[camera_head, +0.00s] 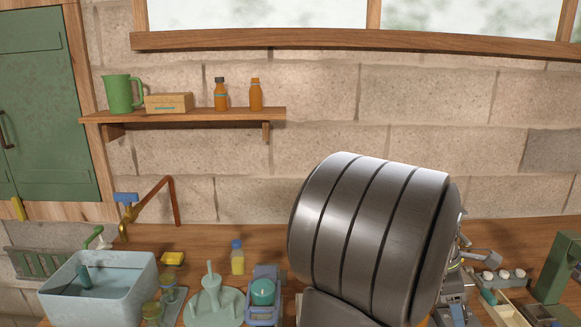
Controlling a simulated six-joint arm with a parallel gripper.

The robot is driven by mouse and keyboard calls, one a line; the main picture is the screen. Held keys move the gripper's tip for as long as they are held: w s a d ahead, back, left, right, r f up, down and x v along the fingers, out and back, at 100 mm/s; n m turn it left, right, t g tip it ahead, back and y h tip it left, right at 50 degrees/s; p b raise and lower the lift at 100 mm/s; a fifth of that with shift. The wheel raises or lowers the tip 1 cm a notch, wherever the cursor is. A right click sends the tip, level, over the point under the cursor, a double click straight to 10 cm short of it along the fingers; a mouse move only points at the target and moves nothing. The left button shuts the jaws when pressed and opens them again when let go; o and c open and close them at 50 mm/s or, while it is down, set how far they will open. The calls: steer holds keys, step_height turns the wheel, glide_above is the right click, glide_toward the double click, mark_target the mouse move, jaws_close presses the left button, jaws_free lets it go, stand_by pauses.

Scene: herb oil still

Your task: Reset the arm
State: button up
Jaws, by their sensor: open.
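A large grey banded link of my arm (370,235) looms close to the camera, right of centre. It hides much of the workbench and wall behind it. I cannot make out my gripper in this view. Some grey metal parts (455,305) show just past the link's right edge, but they are partly hidden and I cannot tell what they are.
The wooden workbench (205,245) holds a pale blue basin (135,300), a yellow-filled bottle (237,260), a green stand (212,300) and a blue-grey device (265,285). A wall shelf (200,115) holds a green jug (122,93) and orange bottles (221,97).

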steer(key=w+a+f+n+t, duration=0.15)
steer(key=w+a+n, duration=0.25)
steer(key=w+a, duration=0.9)
steer(key=x, duration=0.3)
steer(key=a+x, duration=0.1)
steer(key=x, duration=0.2)
steer(key=w+a+x, duration=0.1)
steer(key=x, duration=0.3)
steer(key=shift+f, duration=0.4)
